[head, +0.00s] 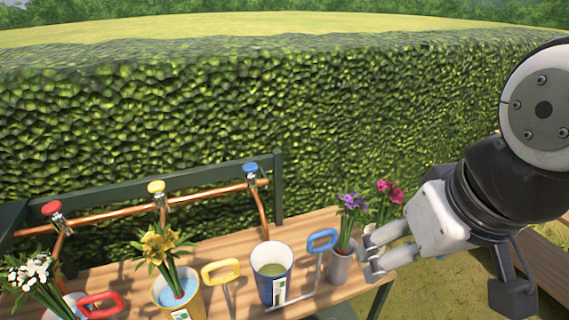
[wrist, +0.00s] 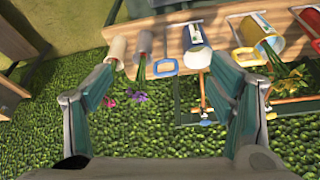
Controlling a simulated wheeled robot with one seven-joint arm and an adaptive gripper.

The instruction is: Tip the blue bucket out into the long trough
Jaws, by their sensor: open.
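The blue bucket (head: 272,290), white inside with greenish liquid, stands upright on the wooden bench. It also shows in the wrist view (wrist: 198,58), where the scene appears upside down. A blue D-shaped grip (head: 322,240) on thin metal rods stands just right of the bucket; in the wrist view the grip (wrist: 165,68) appears between my fingers. My gripper (head: 370,258) is open and empty, right of the bucket and grip, close to the grey vase. I cannot make out the long trough in either view.
A grey vase (head: 341,268) with purple flowers and pink flowers (head: 388,190) stand near my gripper. Left are a yellow bucket (head: 190,304) with yellow flowers, yellow grip (head: 220,271), red grip (head: 100,304), and white flowers (head: 30,272). A copper pipe with taps (head: 110,215) runs behind.

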